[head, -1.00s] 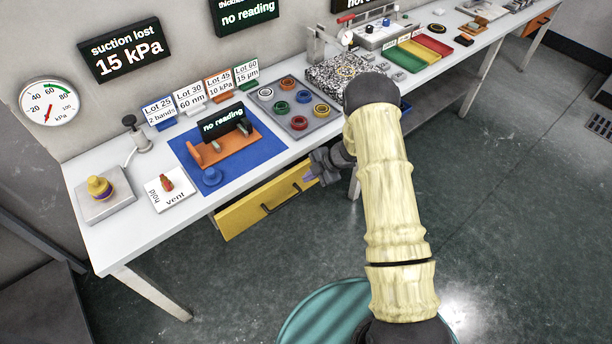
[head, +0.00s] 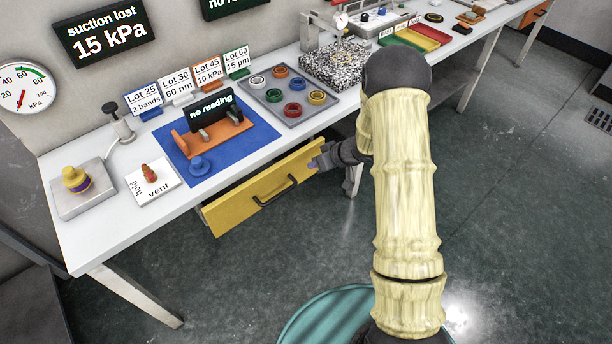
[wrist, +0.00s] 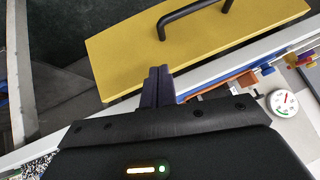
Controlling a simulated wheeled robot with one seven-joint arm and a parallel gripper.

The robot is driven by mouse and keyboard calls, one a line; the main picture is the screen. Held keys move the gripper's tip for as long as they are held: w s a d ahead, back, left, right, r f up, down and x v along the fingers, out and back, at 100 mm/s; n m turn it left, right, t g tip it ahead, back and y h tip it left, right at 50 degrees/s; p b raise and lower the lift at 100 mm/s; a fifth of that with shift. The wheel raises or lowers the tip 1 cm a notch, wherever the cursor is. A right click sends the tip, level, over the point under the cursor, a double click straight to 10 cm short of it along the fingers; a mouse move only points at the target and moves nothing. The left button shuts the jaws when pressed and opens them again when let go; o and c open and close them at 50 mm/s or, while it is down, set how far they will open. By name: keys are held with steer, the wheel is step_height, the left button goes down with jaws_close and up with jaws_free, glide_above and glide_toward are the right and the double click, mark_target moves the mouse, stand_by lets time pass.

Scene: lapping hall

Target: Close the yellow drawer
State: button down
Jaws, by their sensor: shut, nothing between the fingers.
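The yellow drawer (head: 240,205) hangs under the front edge of the white bench and stands partly open, its front out from the bench. Its black handle (head: 276,191) is on the front face. In the wrist view the drawer front (wrist: 125,58) and its handle (wrist: 190,14) show beyond my fingers. My gripper (head: 318,161) is at the right end of the drawer front, with nothing held. In the wrist view the shut fingers (wrist: 157,78) overlap the near edge of the drawer front; I cannot tell whether they touch it.
The white bench (head: 110,235) carries a blue mat (head: 255,130), a ring tray (head: 270,105) and a speckled block (head: 335,62). A bench leg (head: 135,295) stands at the left. An orange drawer (head: 533,18) is far right. The floor before the yellow drawer is clear.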

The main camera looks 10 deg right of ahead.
steer(key=s+d+m+t+b, duration=0.1)
steer(key=m+b, duration=0.1)
steer(key=m, duration=0.3)
steer(key=s+d+f+m+h+b, duration=0.1)
steer(key=d+m+b, duration=0.1)
steer(key=m, duration=0.4)
steer(key=s+d+m+t+b, duration=0.1)
steer(key=m+b, duration=0.3)
steer(key=m, duration=0.2)
steer(key=shift+s+d+f+t+h, duration=0.2)
steer(key=shift+s+t+h, duration=0.1)
steer(key=shift+s, duration=0.1)
steer(key=shift+a, duration=0.1)
steer(key=b, duration=0.3)
glide_toward(301, 167)
steer(key=x, duration=0.5)
steer(key=shift+s+f, duration=0.15)
steer(key=shift+f, duration=0.4)
steer(key=shift+w+a, duration=0.15)
steer(key=shift+w, duration=0.25)
steer(key=shift+w+r, duration=0.1)
steer(key=shift+r, duration=0.05)
